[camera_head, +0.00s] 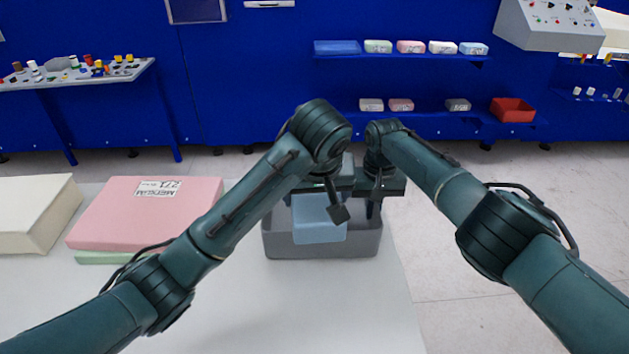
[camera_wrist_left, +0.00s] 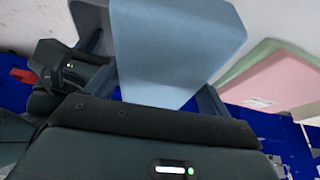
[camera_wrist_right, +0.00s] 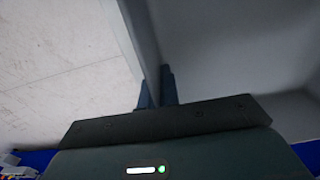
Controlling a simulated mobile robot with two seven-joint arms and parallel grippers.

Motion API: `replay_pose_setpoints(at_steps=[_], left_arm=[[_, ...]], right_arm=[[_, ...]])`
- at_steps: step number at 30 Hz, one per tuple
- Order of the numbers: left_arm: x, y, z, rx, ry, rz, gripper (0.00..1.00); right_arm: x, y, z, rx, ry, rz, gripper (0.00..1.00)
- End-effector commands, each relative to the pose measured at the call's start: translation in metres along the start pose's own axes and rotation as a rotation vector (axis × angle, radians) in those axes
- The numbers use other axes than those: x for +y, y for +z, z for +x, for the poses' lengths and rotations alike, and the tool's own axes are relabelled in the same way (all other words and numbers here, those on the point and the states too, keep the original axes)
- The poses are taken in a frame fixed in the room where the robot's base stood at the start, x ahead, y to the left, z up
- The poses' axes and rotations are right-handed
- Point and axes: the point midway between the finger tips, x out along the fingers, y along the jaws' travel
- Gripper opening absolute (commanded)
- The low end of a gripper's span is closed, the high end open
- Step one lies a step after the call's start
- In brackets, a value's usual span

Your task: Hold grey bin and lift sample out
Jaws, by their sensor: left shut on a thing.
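My left gripper (camera_head: 318,198) is shut on the sample, which also fills the middle of the left wrist view (camera_wrist_left: 175,45) between the two fingers. My right gripper (camera_head: 376,206) is at the bin's right side. In the right wrist view its fingers (camera_wrist_right: 157,92) stand close together on either side of the bin's thin wall (camera_wrist_right: 138,30).
A pink block (camera_head: 145,215) lies on a green one (camera_head: 110,257) at the left of the white table (camera_head: 330,310). A cream block (camera_head: 35,210) is at the far left. The table front is clear. Shelves with coloured blocks and a red bin (camera_head: 512,110) are behind.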

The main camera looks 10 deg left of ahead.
Motion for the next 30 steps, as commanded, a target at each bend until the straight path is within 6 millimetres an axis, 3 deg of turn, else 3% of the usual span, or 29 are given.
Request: replay_pose_setpoints(at_steps=[7,15,28,30], left_arm=[[-0.007,0.046,-0.015,-0.010,-0.010,0.008,0.60],[-0.009,0.083,-0.032,-0.011,-0.008,0.003,0.60],[-0.009,0.092,-0.035,-0.014,-0.009,-0.001,0.60],[-0.009,0.092,-0.035,-0.014,-0.009,-0.001,0.60]], right_arm=[[0.000,0.000,-0.001,0.001,-0.001,0.000,0.00],[0.000,0.000,-0.001,0.001,-0.001,0.000,0.00],[0.000,0.000,-0.001,0.001,0.000,0.000,0.00],[0.000,0.000,-0.001,0.001,0.000,0.000,0.09]])
